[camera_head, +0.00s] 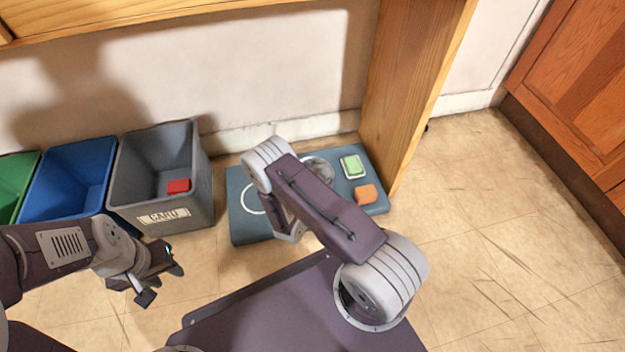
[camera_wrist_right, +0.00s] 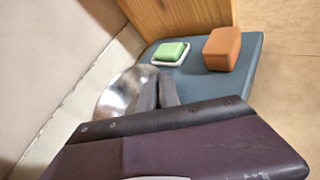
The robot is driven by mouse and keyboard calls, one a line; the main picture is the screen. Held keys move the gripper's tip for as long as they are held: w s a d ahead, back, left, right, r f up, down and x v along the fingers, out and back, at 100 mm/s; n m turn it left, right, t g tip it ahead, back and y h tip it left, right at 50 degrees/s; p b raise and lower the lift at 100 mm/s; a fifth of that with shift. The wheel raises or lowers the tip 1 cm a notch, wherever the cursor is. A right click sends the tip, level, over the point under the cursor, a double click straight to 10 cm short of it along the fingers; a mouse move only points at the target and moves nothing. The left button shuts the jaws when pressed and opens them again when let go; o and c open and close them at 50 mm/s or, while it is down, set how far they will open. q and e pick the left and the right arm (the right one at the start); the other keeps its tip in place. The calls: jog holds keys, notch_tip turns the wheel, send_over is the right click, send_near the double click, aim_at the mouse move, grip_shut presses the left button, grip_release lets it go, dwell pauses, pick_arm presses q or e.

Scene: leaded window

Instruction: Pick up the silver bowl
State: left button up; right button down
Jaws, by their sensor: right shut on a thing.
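The silver bowl (camera_wrist_right: 118,94) is round and shiny and sits at the back of the blue-grey platform in the right wrist view. Part of it also shows in the head view (camera_head: 320,167), beyond my right arm. My right gripper (camera_wrist_right: 156,91) is shut on the bowl's near rim, with its fingers close together there. In the head view my right arm hides that gripper. My left gripper (camera_head: 162,284) is open and empty, above the floor in front of the grey bin.
The blue-grey platform (camera_head: 245,229) also carries a green block (camera_head: 352,165) on a white dish and an orange block (camera_head: 365,194). A grey bin (camera_head: 150,190) labelled "CARU" holds a red block (camera_head: 178,186). Blue (camera_head: 75,180) and green (camera_head: 14,180) bins stand left. A wooden post (camera_head: 405,90) rises behind.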

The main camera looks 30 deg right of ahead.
jog(key=shift+f, duration=0.1)
dwell(0.3)
jog(key=s+d+r+p, duration=0.6)
jog(key=d+r+p, duration=0.4)
jog(key=r+p, duration=0.1)
jog(key=shift+p, duration=0.85)
